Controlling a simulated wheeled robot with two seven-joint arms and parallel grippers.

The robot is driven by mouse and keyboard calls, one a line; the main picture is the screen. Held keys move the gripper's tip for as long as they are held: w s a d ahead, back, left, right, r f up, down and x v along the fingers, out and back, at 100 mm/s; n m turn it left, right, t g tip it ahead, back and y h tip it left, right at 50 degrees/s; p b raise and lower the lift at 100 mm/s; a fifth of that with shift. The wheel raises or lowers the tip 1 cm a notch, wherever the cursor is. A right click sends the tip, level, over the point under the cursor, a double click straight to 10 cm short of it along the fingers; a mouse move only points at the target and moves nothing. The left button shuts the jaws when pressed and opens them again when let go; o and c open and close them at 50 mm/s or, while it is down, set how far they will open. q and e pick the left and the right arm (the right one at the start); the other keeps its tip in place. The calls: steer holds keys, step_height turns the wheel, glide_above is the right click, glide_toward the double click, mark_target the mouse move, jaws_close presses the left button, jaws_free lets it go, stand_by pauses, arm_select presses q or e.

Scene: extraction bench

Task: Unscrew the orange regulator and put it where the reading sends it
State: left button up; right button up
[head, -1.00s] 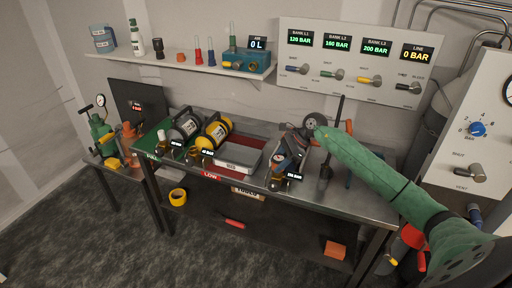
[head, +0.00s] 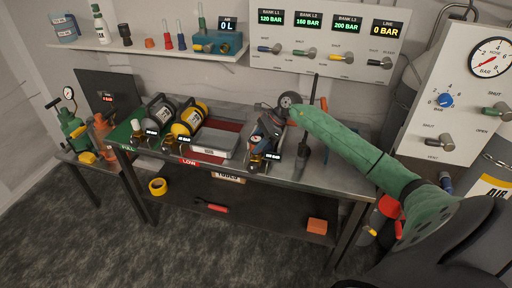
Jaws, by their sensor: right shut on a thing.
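My right gripper (head: 284,112) reaches in from the right on its green arm, over the right part of the bench. It is shut on a small part at the back end of a dark set with blue and orange-red bits (head: 262,132). I take this part for the orange regulator; the jaws cover most of it. A round dark disc (head: 290,99) shows beside the jaws. A grey cylinder (head: 159,112) and a yellow cylinder (head: 190,119) lie to the left. My left gripper is out of view.
The bench (head: 330,180) carries a green FULL mat (head: 122,134), a red LOW mat (head: 228,127) and a grey tray (head: 212,144). Dark upright tools (head: 306,140) stand near my right gripper. A green pump (head: 73,128) stands far left. A gauge panel (head: 465,110) and air cylinders stand right.

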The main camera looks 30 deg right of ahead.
steer(key=shift+r, duration=2.4)
